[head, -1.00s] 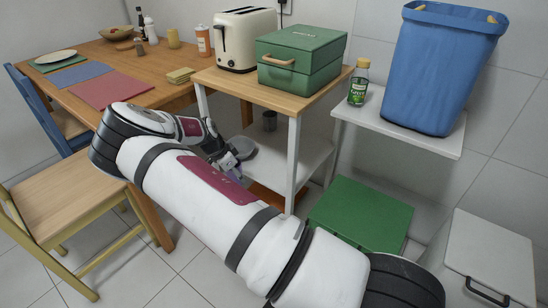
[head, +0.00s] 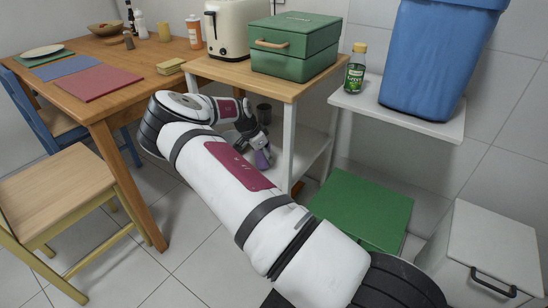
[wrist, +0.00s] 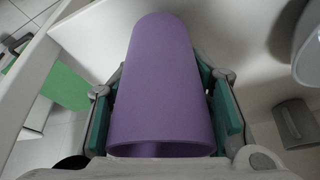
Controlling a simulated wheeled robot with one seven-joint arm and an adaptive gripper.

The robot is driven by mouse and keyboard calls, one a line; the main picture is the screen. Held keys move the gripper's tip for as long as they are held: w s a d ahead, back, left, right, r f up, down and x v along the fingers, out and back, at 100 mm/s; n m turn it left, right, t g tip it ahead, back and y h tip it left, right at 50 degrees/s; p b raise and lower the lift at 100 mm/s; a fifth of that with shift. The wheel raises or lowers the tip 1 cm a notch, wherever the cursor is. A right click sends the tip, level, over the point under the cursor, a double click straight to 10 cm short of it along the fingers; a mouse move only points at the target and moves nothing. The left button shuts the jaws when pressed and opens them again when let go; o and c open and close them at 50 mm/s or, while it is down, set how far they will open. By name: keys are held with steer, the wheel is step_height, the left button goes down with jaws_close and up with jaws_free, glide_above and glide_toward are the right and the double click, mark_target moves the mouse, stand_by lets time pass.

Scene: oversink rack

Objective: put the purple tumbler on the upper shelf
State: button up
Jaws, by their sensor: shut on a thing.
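The purple tumbler (head: 263,158) shows in the head view, at the level of the stand's white lower shelf (head: 312,148) and close to its near leg. In the wrist view the tumbler (wrist: 160,80) fills the middle, between the teal finger pads. My gripper (head: 256,146) is shut on it; in the wrist view the fingers (wrist: 163,108) press its two sides. I cannot tell whether its base touches the shelf. The stand's wooden upper top (head: 285,88) is above the gripper.
A toaster (head: 226,30) and green box (head: 294,45) take up most of the wooden top. A white side shelf (head: 440,125) holds a blue bin (head: 430,60) and a green jar (head: 355,70). A wooden table (head: 130,75) is at left.

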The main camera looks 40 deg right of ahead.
steer(key=d+b, duration=0.1)
steer(key=d, duration=0.1)
steer(key=d+f, duration=0.1)
steer(key=d, duration=0.1)
steer(key=shift+s+b, duration=0.1)
steer(key=shift+b, duration=0.25)
steer(key=shift+f, duration=0.25)
steer(key=shift+f, duration=0.1)
steer(key=o, duration=1.2)
steer(key=shift+a, duration=0.1)
